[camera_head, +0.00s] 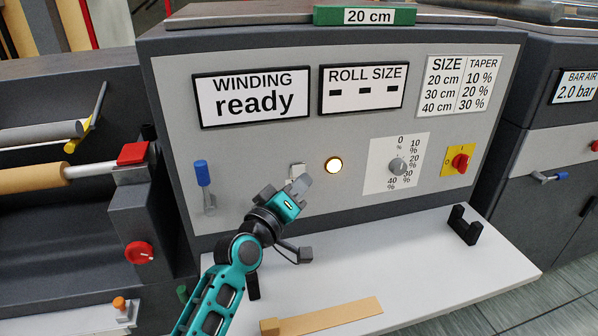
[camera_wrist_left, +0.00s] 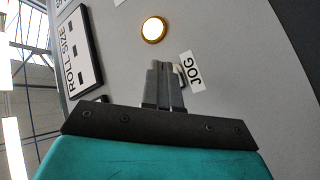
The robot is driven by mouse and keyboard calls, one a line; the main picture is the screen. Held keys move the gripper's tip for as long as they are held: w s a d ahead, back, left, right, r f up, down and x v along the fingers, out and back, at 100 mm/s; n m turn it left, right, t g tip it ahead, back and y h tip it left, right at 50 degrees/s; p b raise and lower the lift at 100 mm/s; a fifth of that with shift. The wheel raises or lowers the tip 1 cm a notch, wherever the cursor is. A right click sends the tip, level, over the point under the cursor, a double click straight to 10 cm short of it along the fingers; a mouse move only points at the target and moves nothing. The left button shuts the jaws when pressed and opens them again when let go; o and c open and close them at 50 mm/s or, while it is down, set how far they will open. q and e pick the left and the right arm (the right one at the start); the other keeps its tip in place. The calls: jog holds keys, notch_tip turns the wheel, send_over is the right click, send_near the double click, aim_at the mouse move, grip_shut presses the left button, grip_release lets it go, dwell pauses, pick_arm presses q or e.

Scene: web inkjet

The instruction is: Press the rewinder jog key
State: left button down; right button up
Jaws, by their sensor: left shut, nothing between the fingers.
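The rewinder's grey front panel (camera_head: 340,210) faces me. The jog key (camera_head: 297,170) is a small pale square key on it, left of a lit amber lamp (camera_head: 334,166). In the left wrist view a "JOG" label (camera_wrist_left: 193,71) sits beside my fingertips, and only a pale edge of the key shows behind them. My left gripper (camera_head: 303,184) is shut and empty, its tips just in front of the key; I cannot tell whether they touch it. The lamp is also lit in the left wrist view (camera_wrist_left: 153,29). My right gripper is not in view.
Displays read "WINDING ready" (camera_head: 252,96) and "ROLL SIZE" with dashes (camera_head: 363,88). A blue-handled lever (camera_head: 203,173) is left of the key; a taper dial (camera_head: 397,167) and red-yellow switch (camera_head: 459,161) are right. A white shelf (camera_head: 400,265) below holds a tan strip (camera_head: 330,317) and black bracket (camera_head: 464,226).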

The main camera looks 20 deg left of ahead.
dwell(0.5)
pick_arm(q)
jog(key=shift+w+a, duration=0.25)
jog(key=shift+w, duration=0.1)
jog(key=shift+w+a, duration=0.25)
jog(key=shift+w, duration=0.1)
dwell(0.6)
dwell(0.4)
jog(key=shift+s+d+p, duration=0.4)
jog(key=shift+s+d, duration=0.05)
jog(key=shift+s, duration=0.25)
